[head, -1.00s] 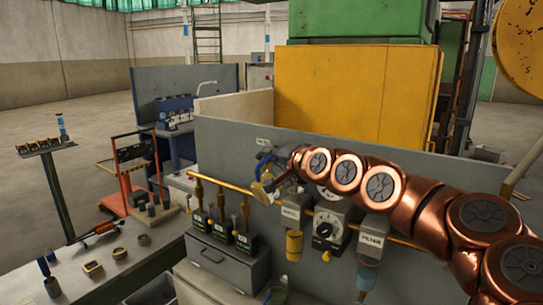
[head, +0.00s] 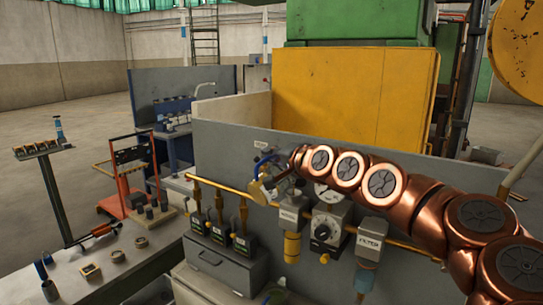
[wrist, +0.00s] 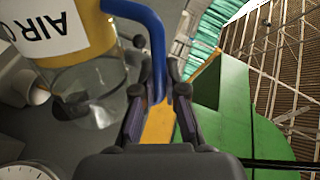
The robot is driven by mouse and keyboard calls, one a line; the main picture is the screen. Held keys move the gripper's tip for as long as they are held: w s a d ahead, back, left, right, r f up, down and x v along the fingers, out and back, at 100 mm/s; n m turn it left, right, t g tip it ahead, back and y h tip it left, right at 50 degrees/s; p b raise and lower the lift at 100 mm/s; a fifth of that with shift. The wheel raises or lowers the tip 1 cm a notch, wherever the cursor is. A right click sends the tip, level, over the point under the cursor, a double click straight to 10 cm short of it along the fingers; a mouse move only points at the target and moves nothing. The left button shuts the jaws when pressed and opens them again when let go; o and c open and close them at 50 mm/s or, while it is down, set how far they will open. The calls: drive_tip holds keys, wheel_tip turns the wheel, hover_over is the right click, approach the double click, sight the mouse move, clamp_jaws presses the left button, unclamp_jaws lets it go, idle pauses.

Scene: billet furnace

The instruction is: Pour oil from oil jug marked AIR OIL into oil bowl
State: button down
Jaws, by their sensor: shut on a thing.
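My gripper (wrist: 157,98) is shut on the blue handle (wrist: 152,35) of the oil jug. In the wrist view the jug has a yellow part (wrist: 106,38), an upside-down white label reading "AIR O…", cut off by the frame, and a clear part (wrist: 92,98). In the head view my gripper (head: 281,172) holds the jug (head: 260,192) before the grey panel, left of the gauge; it is small there and its exact tilt is unclear. A yellow bowl (head: 292,248) hangs under a labelled unit, below and right of the jug. It may be the oil bowl.
A clear greenish container (head: 276,294) is at the bottom edge. A bench (head: 140,275) with small parts is at left.

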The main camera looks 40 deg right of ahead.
sight(262, 176)
drive_tip(key=shift+a+f+b, duration=0.1)
drive_tip(key=shift+f+b, duration=0.05)
drive_tip(key=shift+b, duration=0.15)
drive_tip(key=shift+a+f+n+b, duration=0.5)
drive_tip(key=shift+n+b, duration=0.1)
drive_tip(key=shift+b, duration=0.6)
drive_tip(key=shift+a+f+b, duration=0.15)
drive_tip(key=shift+a+b, duration=0.05)
drive_tip(key=shift+b, duration=0.4)
drive_tip(key=shift+a+n, duration=0.15)
drive_tip(key=shift+n, duration=0.25)
drive_tip(key=shift+f+h+b, duration=0.15)
drive_tip(key=shift+h+b, duration=0.15)
drive_tip(key=shift+b, duration=0.15)
drive_tip(key=a+f+n+b, duration=0.1)
drive_tip(key=b, duration=0.2)
drive_tip(key=shift+f, duration=0.2)
drive_tip(key=shift+a+f+n+b, duration=0.15)
drive_tip(key=shift+a+n+b, duration=0.05)
drive_tip(key=shift+n+b, duration=0.35)
